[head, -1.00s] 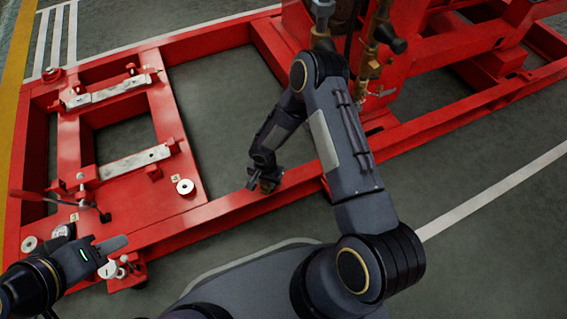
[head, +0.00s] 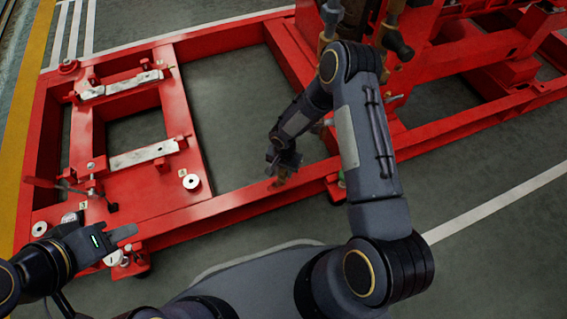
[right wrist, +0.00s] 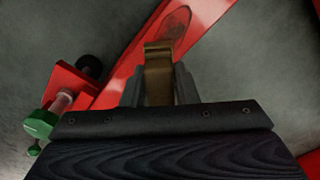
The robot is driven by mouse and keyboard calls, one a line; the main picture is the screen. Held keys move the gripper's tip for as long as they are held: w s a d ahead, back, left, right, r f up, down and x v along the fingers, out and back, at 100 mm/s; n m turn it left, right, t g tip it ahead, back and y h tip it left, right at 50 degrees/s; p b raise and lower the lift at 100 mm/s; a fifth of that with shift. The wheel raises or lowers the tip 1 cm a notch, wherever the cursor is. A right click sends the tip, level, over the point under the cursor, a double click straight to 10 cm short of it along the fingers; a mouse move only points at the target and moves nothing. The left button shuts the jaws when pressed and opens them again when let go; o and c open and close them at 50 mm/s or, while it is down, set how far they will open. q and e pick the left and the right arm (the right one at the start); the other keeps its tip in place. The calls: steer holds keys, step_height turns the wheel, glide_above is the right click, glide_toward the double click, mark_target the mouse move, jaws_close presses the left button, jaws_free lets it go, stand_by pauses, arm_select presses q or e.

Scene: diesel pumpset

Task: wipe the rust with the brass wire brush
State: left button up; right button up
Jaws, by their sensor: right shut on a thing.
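My right gripper (head: 284,166) is shut on the brass wire brush (right wrist: 158,75), whose brown-gold block shows between the fingers in the right wrist view. In the head view the brush (head: 280,179) is small and low at the red side rail of the frame. A dark brown rust patch (right wrist: 176,24) lies on the rail's red face, just beyond the brush tip in the wrist view. I cannot tell whether the bristles touch the rail. My left gripper (head: 122,234) is at the lower left beside the frame's corner; its finger gap is not clear.
The red base frame (head: 230,222) crosses the floor, with an open bay behind the rail. A green-headed fitting (right wrist: 40,124) stands beside the rail in the wrist view. A thin-handled tool (head: 50,186) and pale discs (head: 191,182) are on the left end plate.

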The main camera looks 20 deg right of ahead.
steer(key=shift+r+p, duration=0.8)
steer(key=shift+r, duration=0.9)
